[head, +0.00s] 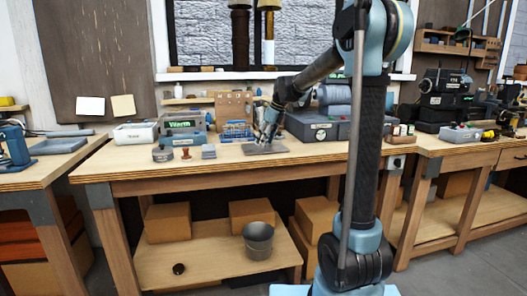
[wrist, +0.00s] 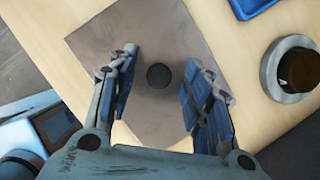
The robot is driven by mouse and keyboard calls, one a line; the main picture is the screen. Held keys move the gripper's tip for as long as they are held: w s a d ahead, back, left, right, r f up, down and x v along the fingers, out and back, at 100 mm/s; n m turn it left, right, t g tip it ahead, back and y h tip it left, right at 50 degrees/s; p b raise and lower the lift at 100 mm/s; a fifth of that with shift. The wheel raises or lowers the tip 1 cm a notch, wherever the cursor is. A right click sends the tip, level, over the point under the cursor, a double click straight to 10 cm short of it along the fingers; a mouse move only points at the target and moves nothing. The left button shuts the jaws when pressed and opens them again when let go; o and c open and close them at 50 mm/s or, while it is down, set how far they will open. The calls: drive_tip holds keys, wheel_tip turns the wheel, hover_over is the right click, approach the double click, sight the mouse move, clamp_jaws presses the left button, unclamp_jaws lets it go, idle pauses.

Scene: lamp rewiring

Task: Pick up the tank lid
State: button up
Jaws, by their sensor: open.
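The tank lid looks to be the flat grey plate (wrist: 155,35) with a round black knob (wrist: 158,76) at its middle. It lies on the wooden workbench, where the head view shows it as a small grey plate (head: 268,149). My gripper (wrist: 164,70) is open above it, with one finger on each side of the knob. The fingers look apart from the knob. In the head view my gripper (head: 266,135) is low over the plate and hides part of it. The exact height gap cannot be told.
A round grey part with a dark top (wrist: 285,68) lies right of the plate in the wrist view, and a blue tray (wrist: 250,8) beyond it. A large grey case (head: 318,126) stands right of my gripper. The bench front (head: 200,166) is clear.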

clamp_jaws()
drive_tip(key=shift+r, duration=0.15)
